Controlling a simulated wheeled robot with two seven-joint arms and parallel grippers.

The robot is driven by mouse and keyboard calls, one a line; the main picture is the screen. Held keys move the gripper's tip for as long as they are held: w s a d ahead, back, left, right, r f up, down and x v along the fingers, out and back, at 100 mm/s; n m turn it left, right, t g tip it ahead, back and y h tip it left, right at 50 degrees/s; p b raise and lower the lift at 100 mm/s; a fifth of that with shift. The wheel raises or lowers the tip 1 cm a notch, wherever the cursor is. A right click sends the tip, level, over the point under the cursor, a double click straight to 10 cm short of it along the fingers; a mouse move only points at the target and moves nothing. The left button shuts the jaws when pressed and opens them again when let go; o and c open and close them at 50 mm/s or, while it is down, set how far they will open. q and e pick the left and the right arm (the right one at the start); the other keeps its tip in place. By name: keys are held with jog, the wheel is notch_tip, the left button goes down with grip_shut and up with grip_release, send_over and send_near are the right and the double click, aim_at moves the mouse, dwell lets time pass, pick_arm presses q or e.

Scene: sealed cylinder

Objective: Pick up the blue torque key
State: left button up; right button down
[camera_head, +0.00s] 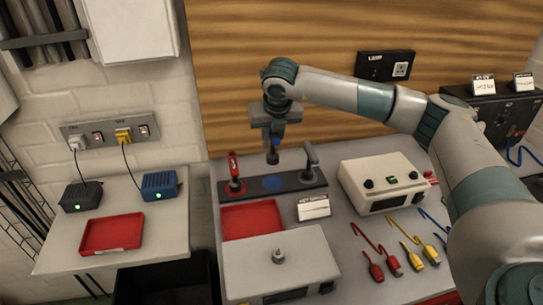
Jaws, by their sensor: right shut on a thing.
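My right gripper (275,132) comes in from the right, pointing down over the dark key rack (300,187). It is shut on the blue torque key (274,143). A thin blue part of the key shows below the fingers, with a dark end (272,157) under it. The key looks upright and appears to hang above the rack's middle, where a round blue mark (272,183) lies bare. The key's upper part is hidden by the fingers. A red key (233,170) stands at the rack's left and a grey key (310,160) at its right. My left gripper is not in view.
A red tray (252,220) and a small white sign (313,208) lie in front of the rack. White boxes stand to the right (382,183) and in front (280,262). Red, yellow and blue leads (412,258) lie at the right. A wooden panel (270,40) rises behind.

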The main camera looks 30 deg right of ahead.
jog(key=shift+r, duration=0.75)
jog(key=shift+s+a, duration=0.1)
jog(key=shift+s+a+f+n+y, duration=0.3)
jog(key=shift+s+n+y, duration=0.1)
jog(key=shift+n, duration=0.5)
jog(key=s+a+m+g, duration=0.4)
jog(key=s+m, duration=0.5)
jog(key=m, duration=0.8)
jog(key=s+a+m+g, duration=0.5)
jog(key=s+a+m, duration=0.3)
jog(key=m, duration=0.9)
jog(key=shift+s+f+m, duration=0.2)
jog(key=shift+s+m, duration=0.2)
jog(key=shift+s, duration=0.1)
